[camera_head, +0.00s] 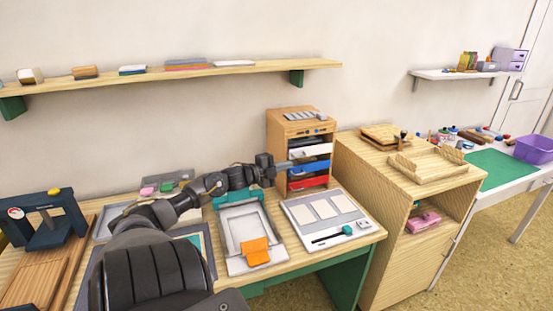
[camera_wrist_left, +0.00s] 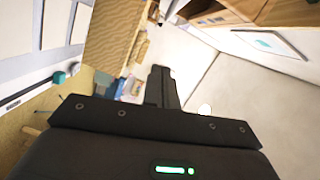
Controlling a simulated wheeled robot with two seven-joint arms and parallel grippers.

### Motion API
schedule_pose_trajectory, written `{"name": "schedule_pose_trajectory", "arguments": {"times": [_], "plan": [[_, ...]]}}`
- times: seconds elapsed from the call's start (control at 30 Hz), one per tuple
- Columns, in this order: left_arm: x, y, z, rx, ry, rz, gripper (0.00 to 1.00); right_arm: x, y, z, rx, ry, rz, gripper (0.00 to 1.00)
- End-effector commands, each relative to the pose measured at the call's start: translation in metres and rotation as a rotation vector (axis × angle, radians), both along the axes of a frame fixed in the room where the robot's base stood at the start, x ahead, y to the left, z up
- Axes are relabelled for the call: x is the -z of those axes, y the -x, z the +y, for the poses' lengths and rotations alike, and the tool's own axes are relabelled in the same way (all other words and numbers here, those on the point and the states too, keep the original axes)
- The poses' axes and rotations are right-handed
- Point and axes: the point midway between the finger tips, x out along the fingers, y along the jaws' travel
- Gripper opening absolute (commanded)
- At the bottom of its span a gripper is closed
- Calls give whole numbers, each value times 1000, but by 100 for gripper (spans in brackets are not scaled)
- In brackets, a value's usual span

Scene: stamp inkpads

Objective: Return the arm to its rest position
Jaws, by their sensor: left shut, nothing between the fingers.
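My left arm comes in from the lower left and reaches over the table. My left gripper (camera_head: 266,163) is shut and empty, in front of the small drawer cabinet (camera_head: 285,126) with black, white, blue and red drawers. I cannot tell whether it touches the cabinet. In the left wrist view the closed fingers (camera_wrist_left: 163,88) show no object between them. My right gripper is not in view.
A grey tray with an orange cloth (camera_head: 256,251) and a white board with panels (camera_head: 330,217) lie below the gripper. A dark press (camera_head: 46,222) stands at left. A wooden cabinet (camera_head: 400,180) stands right of the table. A shelf (camera_head: 110,77) hangs above.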

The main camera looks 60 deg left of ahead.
Motion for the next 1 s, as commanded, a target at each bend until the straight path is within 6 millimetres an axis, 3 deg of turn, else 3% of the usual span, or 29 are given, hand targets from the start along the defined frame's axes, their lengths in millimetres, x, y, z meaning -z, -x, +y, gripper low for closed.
{"name": "schedule_pose_trajectory", "arguments": {"times": [0.3,0.83,1.0], "plan": [[-1,30,0,2,1,1,0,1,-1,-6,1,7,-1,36],[-3,33,1,2,0,0,0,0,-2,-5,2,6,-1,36],[-28,32,1,2,-1,0,0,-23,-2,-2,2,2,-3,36]]}}
